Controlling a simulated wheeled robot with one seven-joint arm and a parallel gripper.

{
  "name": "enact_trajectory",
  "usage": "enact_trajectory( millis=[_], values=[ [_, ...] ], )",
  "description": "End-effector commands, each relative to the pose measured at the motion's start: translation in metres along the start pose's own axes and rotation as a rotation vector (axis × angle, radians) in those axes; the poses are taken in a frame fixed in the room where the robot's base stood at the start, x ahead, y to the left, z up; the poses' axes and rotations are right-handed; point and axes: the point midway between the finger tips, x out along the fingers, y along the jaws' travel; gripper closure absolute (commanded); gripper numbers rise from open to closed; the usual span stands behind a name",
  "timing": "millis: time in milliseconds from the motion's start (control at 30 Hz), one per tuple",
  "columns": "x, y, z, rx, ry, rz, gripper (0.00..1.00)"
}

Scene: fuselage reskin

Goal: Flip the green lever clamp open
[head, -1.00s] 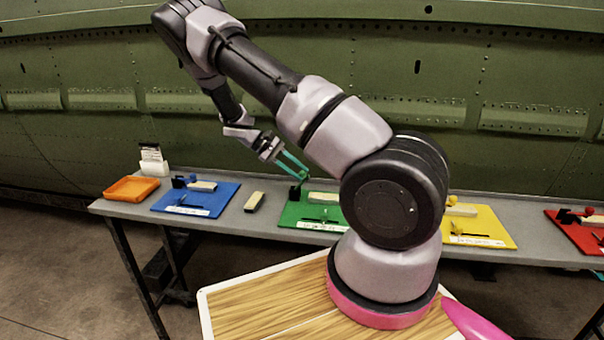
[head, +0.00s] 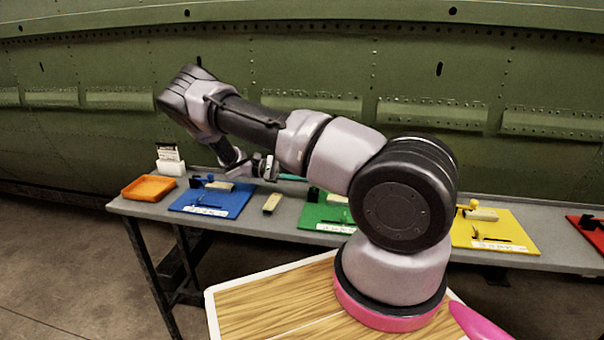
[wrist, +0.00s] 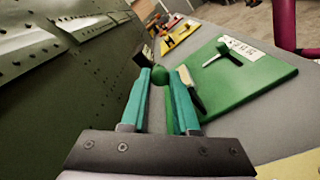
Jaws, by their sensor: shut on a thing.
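The green lever clamp's round green knob (wrist: 160,75) sits between the tips of my gripper's two teal fingers (wrist: 161,84) in the wrist view. My gripper is shut on it. A black part of the clamp (wrist: 143,61) shows just beyond the fingertips. The clamp's green board (wrist: 262,88) lies to the right in the wrist view, with a pale block (wrist: 187,82) near the fingers. In the head view, a teal finger of my gripper (head: 292,178) points right, nearly level, above the back of the green board (head: 315,218). My arm hides much of the clamp there.
A blue board (head: 225,206), an orange tray (head: 148,188) and a loose pale block (head: 271,204) lie on the grey table to the left. A yellow board (head: 510,235) and a red board (head: 590,228) are to the right. The green fuselage wall (wrist: 50,85) stands close behind.

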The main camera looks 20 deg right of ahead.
Motion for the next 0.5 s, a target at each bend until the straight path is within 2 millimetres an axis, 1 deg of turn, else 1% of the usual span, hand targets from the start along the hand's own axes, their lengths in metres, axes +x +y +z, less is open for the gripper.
enact_trajectory(
  millis=[433, 467, 500],
  values=[
    [0.0005, -0.0004, -0.0004, -0.001, -0.006, 0.006, 1.0],
    [0.0005, -0.0005, -0.0004, -0.001, -0.006, 0.006, 0.6],
    [0.0004, -0.0005, -0.0004, -0.001, -0.006, 0.006, 0.44]
  ],
)
